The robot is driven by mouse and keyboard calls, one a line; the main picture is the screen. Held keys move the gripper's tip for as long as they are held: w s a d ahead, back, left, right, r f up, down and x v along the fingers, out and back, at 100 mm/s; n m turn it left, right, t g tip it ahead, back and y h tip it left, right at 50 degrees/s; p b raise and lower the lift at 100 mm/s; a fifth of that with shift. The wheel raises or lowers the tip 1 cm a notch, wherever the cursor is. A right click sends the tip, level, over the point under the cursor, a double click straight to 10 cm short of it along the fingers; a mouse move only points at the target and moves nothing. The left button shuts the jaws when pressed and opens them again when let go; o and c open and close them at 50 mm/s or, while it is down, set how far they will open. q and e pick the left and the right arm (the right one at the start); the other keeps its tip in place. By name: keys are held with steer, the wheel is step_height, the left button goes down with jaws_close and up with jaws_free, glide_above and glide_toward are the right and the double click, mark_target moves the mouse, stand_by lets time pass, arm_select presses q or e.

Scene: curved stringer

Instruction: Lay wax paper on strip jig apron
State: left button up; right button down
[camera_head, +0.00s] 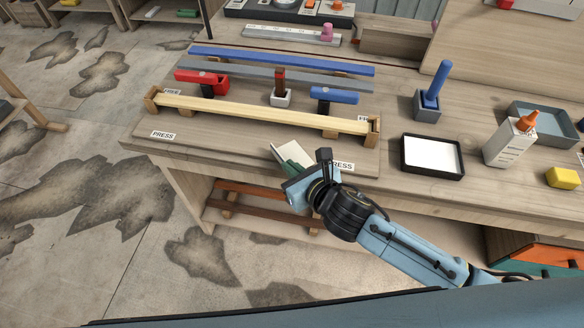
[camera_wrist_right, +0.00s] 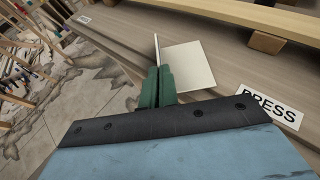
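The wax paper is a small pale sheet (camera_head: 292,152) over the front of the strip jig's apron (camera_head: 225,149), left of the right PRESS label. In the right wrist view its flat part (camera_wrist_right: 190,66) shows beside a thin upright pale edge (camera_wrist_right: 156,48). My right gripper (camera_head: 299,163) has green fingers, close together on that thin edge in the wrist view (camera_wrist_right: 158,88). I cannot tell whether the flat part touches the apron. The jig's pale wood strip (camera_head: 262,113) runs between end blocks behind the sheet. My left gripper is not in view.
A red clamp (camera_head: 202,77), a blue clamp (camera_head: 335,95) and a brush in a small holder (camera_head: 281,95) stand behind the strip. To the right are a black tray with a white surface (camera_head: 405,168), a glue bottle (camera_head: 508,143) and a yellow block (camera_head: 563,178).

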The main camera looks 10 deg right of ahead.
steer(key=shift+r, duration=0.1)
steer(key=c, duration=2.1)
jaws_free()
steer(key=o, duration=0.4)
steer(key=p+v, duration=0.1)
steer(key=v, duration=1.1)
steer(key=shift+d+p, duration=0.1)
steer(key=shift+p, duration=0.25)
